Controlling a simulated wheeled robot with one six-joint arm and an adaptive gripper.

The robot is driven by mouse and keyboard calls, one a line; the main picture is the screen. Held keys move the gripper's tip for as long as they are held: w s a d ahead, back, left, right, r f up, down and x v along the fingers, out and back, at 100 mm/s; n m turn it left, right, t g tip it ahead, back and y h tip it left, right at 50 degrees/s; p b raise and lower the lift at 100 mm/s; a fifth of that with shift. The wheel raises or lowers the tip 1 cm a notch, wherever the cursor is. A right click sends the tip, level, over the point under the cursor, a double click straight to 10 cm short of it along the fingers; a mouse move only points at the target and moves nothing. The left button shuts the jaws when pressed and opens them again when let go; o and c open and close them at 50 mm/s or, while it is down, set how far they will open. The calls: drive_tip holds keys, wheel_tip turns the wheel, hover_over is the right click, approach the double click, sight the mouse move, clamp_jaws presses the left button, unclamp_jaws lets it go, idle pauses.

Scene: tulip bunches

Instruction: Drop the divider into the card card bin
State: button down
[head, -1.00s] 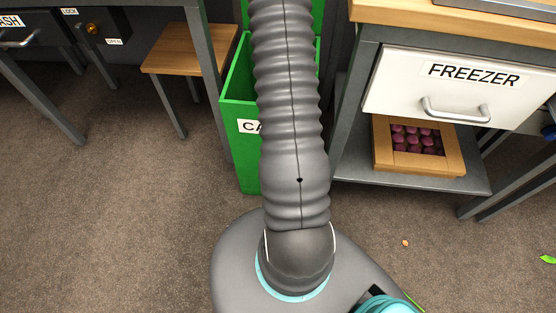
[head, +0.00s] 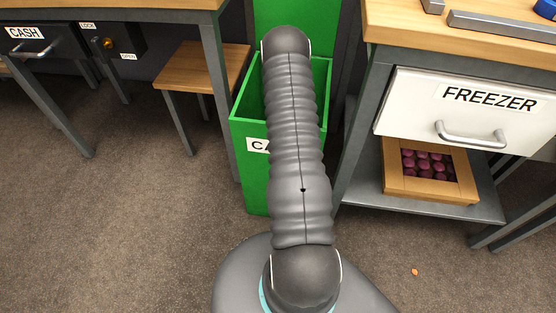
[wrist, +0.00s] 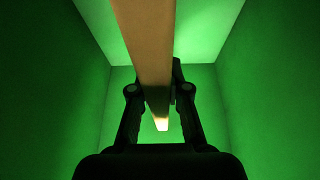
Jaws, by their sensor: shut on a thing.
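The green card bin (head: 250,175) stands on the floor between two tables. Its label is partly hidden by my arm, with only the first letters showing. In the wrist view the green inner walls of the bin (wrist: 45,95) surround my gripper (wrist: 160,95). My gripper is shut on the divider (wrist: 145,40), a long, flat, tan strip that runs from the top of the view down between the fingers. The divider's far end looks brightly lit. In the head view the gripper and divider are hidden behind my arm and the bin.
A table with a white freezer drawer (head: 455,110) stands close on the right, with a wooden box (head: 430,197) of dark round things on its shelf. A wooden stool (head: 205,67) and the cash drawer (head: 30,48) are on the left. Open floor lies at front left.

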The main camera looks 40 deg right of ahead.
drive_tip(key=w, duration=0.2)
drive_tip(key=w+f, duration=0.1)
drive_tip(key=shift+w+a+p, duration=0.1)
drive_tip(key=shift+w+p, duration=0.2)
drive_tip(key=shift+w, duration=0.05)
drive_tip(key=shift+f, duration=0.1)
drive_tip(key=shift+f+b, duration=0.35)
drive_tip(key=shift+f+b, duration=0.25)
drive_tip(key=shift+b, duration=0.05)
drive_tip(key=c, duration=1.1)
unclamp_jaws()
drive_tip(key=shift+c, duration=0.2)
drive_tip(key=shift+r, duration=0.15)
